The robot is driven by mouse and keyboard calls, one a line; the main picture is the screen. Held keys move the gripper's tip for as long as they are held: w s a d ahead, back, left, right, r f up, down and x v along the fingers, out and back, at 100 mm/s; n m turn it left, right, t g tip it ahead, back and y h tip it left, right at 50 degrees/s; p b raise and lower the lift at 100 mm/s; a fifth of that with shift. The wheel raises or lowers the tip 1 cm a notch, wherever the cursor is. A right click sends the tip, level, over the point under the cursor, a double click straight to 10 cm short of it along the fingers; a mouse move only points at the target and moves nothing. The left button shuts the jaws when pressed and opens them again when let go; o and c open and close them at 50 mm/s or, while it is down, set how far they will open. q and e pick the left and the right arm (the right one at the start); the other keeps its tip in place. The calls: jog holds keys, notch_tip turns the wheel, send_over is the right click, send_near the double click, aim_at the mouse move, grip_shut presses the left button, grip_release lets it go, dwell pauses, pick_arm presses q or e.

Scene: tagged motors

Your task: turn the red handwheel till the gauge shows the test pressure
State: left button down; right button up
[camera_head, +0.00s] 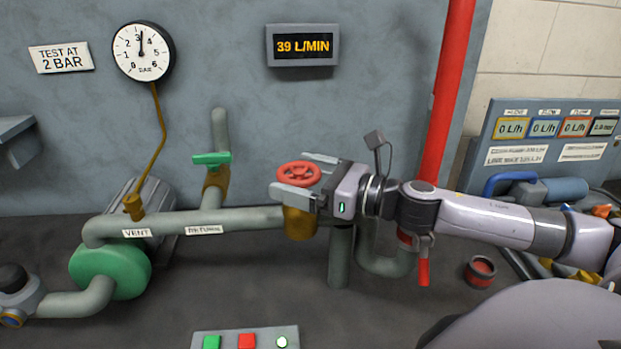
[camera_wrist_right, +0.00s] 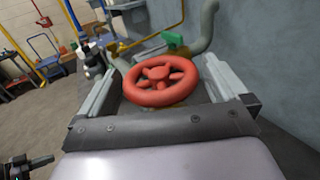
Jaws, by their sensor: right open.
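The red handwheel (camera_head: 299,174) sits on a brass valve body (camera_head: 299,222) on the grey pipe. My right gripper (camera_head: 288,172) comes in from the right, open, with one finger on each side of the wheel. In the right wrist view the wheel (camera_wrist_right: 155,82) lies between the two spread fingers, with gaps that look clear. The round white gauge (camera_head: 143,52) has its needle pointing almost straight up, at about 3 bar. A sign (camera_head: 62,57) beside it reads "TEST AT 2 BAR".
A green-handled valve (camera_head: 211,160) stands left of the wheel on the pipe. A flow display (camera_head: 303,46) reads 39 L/MIN. A button panel (camera_head: 245,340) is at the bottom. A red vertical pipe (camera_head: 447,90) rises behind my right arm.

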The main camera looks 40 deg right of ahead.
jog(key=shift+s+f, duration=0.1)
jog(key=shift+b+v, duration=0.3)
jog(key=shift+v, duration=0.75)
jog(key=shift+p+v, duration=0.65)
jog(key=shift+v, duration=1.75)
jog(key=shift+f, duration=0.1)
